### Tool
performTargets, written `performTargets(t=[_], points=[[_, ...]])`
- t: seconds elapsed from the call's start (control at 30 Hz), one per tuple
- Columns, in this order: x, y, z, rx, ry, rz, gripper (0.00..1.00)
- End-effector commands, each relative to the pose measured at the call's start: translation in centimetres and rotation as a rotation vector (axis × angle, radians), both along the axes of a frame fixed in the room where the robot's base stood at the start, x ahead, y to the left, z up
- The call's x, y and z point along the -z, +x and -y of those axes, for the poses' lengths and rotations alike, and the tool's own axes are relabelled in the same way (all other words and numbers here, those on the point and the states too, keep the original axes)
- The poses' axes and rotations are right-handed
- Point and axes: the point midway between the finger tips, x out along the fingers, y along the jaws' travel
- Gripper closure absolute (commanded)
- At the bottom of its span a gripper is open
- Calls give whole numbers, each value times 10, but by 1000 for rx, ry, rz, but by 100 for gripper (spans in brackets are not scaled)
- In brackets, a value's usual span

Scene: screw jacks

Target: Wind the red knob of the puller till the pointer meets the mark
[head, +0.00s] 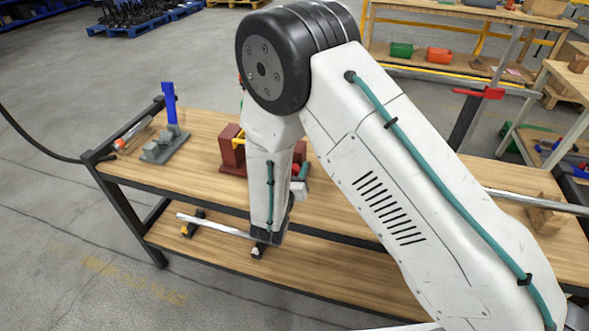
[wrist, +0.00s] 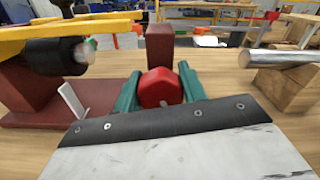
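The puller (head: 231,152) is a dark red frame with a yellow bar (head: 239,142), standing on the bench and partly hidden by my arm. In the wrist view its dark red base (wrist: 105,88), yellow bar (wrist: 60,30) and a black cylinder with a grey end (wrist: 62,58) show at left. A thin white strip (wrist: 72,101) stands tilted on the base; I cannot tell whether it is the pointer. The mark is not discernible. The red knob (wrist: 160,88) is between the teal fingers of my gripper (wrist: 160,74). The fingers appear to touch it on both sides.
A grey fixture with a blue upright (head: 169,108) stands at the bench's left end. A metal bar on a wooden block (wrist: 278,82) lies to the right. A dark red post (wrist: 173,46) rises behind the knob. The wooden bench top (head: 205,123) is bare between fixture and puller.

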Motion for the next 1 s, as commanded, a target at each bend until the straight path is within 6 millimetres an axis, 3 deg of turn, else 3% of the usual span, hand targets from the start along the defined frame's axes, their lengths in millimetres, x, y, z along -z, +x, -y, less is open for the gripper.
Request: performTargets(t=[0.27, 1.0], points=[[0, 0, 0, -1, 49, 18, 82], [0, -1, 1, -1, 451, 164, 82]])
